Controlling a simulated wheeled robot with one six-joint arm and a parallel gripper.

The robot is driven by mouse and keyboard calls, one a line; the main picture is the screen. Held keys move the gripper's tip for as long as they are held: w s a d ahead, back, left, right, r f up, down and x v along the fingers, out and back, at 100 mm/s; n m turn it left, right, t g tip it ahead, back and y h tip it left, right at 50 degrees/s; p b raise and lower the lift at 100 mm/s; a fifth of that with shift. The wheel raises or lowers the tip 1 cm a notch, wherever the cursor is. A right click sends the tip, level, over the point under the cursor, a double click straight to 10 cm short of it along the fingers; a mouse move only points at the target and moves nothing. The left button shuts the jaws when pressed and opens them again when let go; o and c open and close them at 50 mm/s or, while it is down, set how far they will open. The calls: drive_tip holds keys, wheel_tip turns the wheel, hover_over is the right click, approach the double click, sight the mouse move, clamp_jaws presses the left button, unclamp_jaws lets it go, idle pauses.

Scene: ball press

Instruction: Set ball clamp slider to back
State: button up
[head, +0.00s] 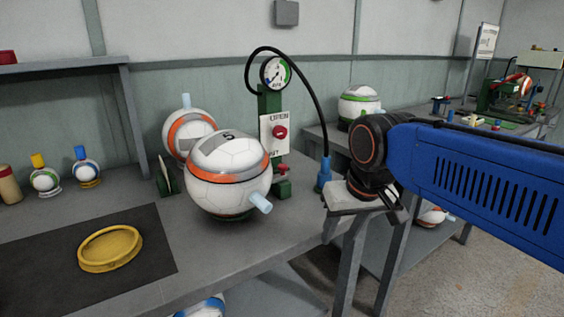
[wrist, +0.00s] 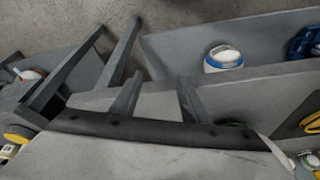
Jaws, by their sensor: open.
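A white ball with an orange and grey band (head: 230,175) sits in a dark green holder at the front of the bench. A second orange-banded ball (head: 187,133) is behind it. A green post (head: 269,103) carries a round gauge (head: 275,72) and a white panel marked OPEN (head: 268,147) with a red knob (head: 280,132). A green block with a red top (head: 282,182) stands below; I cannot tell which part is the clamp slider. My gripper (head: 388,208) is open, to the right of the press and apart from it. Its two fingers (wrist: 158,78) show empty in the wrist view.
A yellow ring dish (head: 110,248) lies on a dark mat (head: 45,270) at left. A black hose (head: 318,100) arches down to a blue fitting (head: 323,175) between press and arm. Another bench with a green-banded ball (head: 358,104) stands behind. Small balls (head: 86,172) are at left.

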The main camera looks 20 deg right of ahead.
drive_tip(key=w+a+r+m+g, duration=0.2)
drive_tip(key=w+r, duration=1.1)
drive_tip(key=r, duration=0.2)
wheel_tip(320, 180, up, 9)
drive_tip(key=m+g, duration=0.2)
drive_tip(key=m, duration=0.1)
hover_over(283, 165)
wheel_tip(283, 165, down, 17)
drive_tip(key=shift+s+f, duration=0.1)
